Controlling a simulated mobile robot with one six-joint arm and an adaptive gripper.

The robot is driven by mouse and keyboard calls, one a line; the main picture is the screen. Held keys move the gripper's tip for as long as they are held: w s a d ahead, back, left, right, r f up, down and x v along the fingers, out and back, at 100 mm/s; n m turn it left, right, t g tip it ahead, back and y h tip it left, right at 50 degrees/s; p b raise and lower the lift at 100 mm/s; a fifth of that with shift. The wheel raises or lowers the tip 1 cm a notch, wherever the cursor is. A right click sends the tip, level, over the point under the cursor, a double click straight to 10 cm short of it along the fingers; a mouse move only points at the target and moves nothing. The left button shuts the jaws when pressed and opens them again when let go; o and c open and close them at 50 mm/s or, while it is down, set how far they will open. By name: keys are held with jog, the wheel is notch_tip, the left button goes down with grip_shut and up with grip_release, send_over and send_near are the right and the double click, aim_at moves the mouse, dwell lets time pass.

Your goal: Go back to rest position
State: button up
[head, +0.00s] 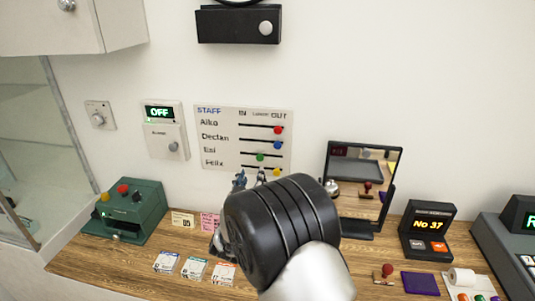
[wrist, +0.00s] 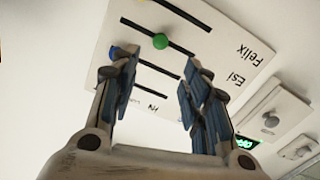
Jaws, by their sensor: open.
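My gripper (head: 251,178) is raised in front of the lower part of the white staff board (head: 205,140), its black wrist hiding part of the counter. In the wrist view, my gripper (wrist: 158,85) is open, with nothing between its blue-padded fingers. The board also shows upside down there (wrist: 225,35). The green knob (head: 260,157) sits mid-slot in the Esi row. The red knob (head: 278,130), blue knob (head: 278,145) and yellow knob (head: 277,172) sit at the right, OUT side. The green knob (wrist: 160,41) appears beyond the fingertips; I cannot tell whether they touch the board.
A green box with buttons (head: 130,215) stands left on the wooden counter (head: 85,262). Cards lie near the front. A mirror (head: 365,170), number display (head: 430,226), stamp (head: 387,271) and purple pad (head: 420,283) are at right. An OFF panel (head: 163,140) hangs left of the board.

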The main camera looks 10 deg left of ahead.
jog(key=s+d+r+g+y, duration=0.4)
jog(key=s+d+r+g, duration=0.2)
jog(key=s+d+r, duration=0.55)
jog(key=s+d+f+m+g+h, duration=0.1)
jog(key=s+d, duration=0.4)
jog(key=s, duration=0.5)
jog(key=s+d+f+g+h, duration=0.1)
jog(key=s+d+f+g, duration=0.1)
jog(key=s+d, duration=0.4)
jog(key=s+d+f+m+g+h, duration=0.1)
jog(key=s+d+g, duration=0.3)
jog(key=s, duration=1.1)
jog(key=shift+s+d+f+m+h, duration=0.35)
jog(key=shift+d+f, duration=0.2)
jog(key=shift+d, duration=0.6)
